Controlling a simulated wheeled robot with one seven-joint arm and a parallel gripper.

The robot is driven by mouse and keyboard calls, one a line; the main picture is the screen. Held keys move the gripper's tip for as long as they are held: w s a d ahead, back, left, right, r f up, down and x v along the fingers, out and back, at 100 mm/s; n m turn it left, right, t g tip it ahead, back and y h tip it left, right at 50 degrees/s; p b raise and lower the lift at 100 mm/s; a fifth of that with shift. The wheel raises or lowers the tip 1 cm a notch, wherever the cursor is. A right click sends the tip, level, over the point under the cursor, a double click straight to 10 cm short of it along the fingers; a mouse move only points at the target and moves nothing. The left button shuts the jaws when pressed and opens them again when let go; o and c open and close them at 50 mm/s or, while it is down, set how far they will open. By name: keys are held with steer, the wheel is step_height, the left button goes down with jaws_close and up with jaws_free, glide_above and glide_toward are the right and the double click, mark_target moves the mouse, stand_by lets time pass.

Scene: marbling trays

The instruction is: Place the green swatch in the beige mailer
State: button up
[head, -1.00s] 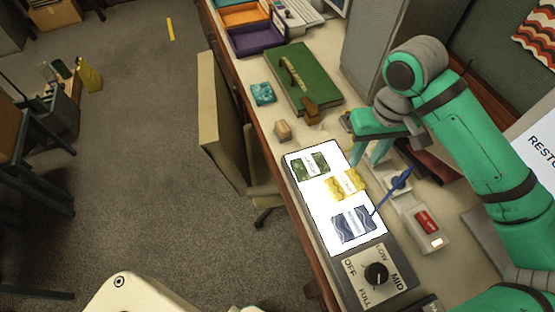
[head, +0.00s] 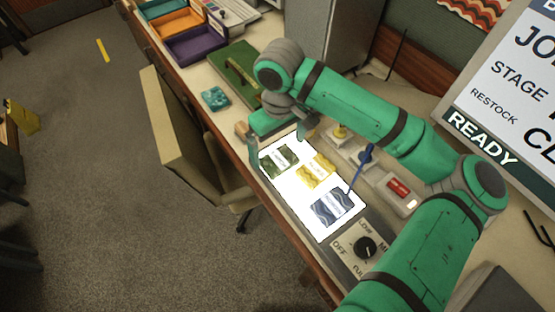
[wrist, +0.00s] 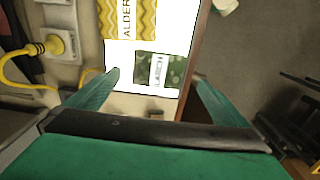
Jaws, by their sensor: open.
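The green swatch (head: 279,158) lies flat at the far end of a lit white panel (head: 290,188). It has a white label and also shows in the wrist view (wrist: 160,69). My gripper (head: 277,141) is open and empty at that far end of the panel. In the wrist view its fingertips (wrist: 157,76) appear on either side of the green swatch, apart from it. Their height above the panel is hard to tell. I cannot make out a beige mailer in any view.
A yellow swatch (head: 317,170) and a blue swatch (head: 333,207) lie on the same panel. A blue upright tool (head: 361,167) stands beside it. A dial box (head: 363,248) adjoins the near end. A green board (head: 236,70) and a purple tray (head: 208,43) are farther back.

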mark_target(279, 160)
steer(key=shift+w+f, duration=0.2)
steer(key=shift+f, duration=2.5)
steer(key=c, duration=1.2)
